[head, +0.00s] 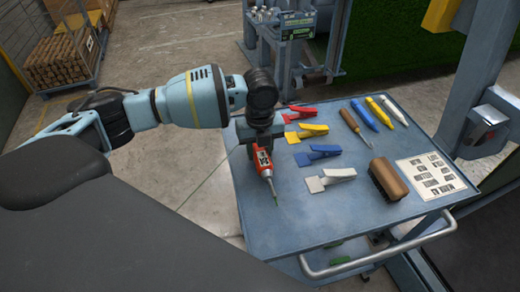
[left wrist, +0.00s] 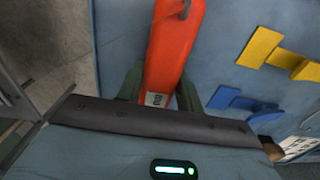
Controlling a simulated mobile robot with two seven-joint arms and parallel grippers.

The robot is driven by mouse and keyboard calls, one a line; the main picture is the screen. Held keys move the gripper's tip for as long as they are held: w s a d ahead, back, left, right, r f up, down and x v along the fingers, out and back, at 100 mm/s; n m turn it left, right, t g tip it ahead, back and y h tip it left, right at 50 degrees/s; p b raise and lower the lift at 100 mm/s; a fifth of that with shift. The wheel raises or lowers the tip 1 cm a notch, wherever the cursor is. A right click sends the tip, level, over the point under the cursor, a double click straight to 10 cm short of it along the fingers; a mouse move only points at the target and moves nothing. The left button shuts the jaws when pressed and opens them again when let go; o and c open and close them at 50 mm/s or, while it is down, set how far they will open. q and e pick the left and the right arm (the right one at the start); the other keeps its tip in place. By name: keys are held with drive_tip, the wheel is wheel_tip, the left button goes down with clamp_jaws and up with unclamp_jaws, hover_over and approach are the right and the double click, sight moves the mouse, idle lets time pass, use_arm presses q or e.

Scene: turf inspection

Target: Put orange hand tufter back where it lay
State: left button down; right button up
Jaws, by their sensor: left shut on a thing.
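The orange hand tufter (head: 264,163) has an orange-red body with a pale label and a thin tip pointing toward the cart's front edge. It is over the left part of the blue-grey cart top (head: 300,215). My left gripper (head: 261,148) is shut on the orange hand tufter, coming from above. In the left wrist view the tufter (left wrist: 174,45) runs up between the dark green fingers (left wrist: 158,90), its lower part hidden by the gripper body. I cannot tell whether the tufter touches the cart top. My right gripper is not in view.
Red (head: 300,113), yellow (head: 307,131), blue (head: 318,154) and white (head: 331,178) clip-like tools lie just right of the tufter. Farther right are a wooden-handled tool (head: 355,122), a brown brush (head: 388,179) and a printed card (head: 429,175). The cart's front left is bare.

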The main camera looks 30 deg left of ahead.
use_arm(q)
drive_tip(key=shift+f, duration=0.2)
drive_tip(key=c, duration=0.9)
unclamp_jaws()
drive_tip(key=shift+r, duration=0.15)
wheel_tip(320, 180, up, 12)
drive_tip(key=shift+p, duration=0.3)
